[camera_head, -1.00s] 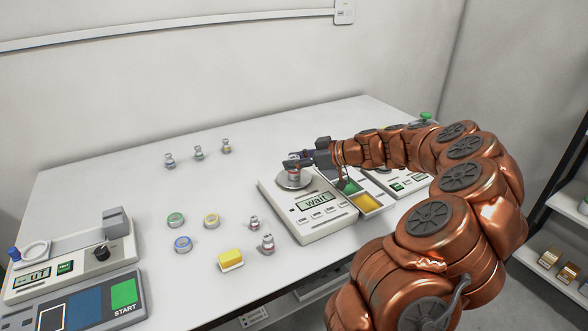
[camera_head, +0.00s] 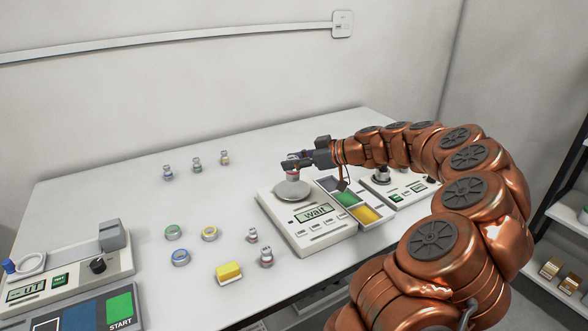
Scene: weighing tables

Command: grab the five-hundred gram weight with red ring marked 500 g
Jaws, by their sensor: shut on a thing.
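The weight with a red ring (camera_head: 293,174) is a small silvery cylinder, partly hidden by my fingers. My gripper (camera_head: 295,164) is shut on it and holds it just above the round pan (camera_head: 292,191) of the white scale (camera_head: 316,238). The scale's display reads "wait". The 500 g marking is too small to read.
Several small weights (camera_head: 196,164) stand at the back. Green, yellow and blue rings (camera_head: 180,257) and a yellow block (camera_head: 228,272) lie mid-table. A device (camera_head: 70,272) fills the left front.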

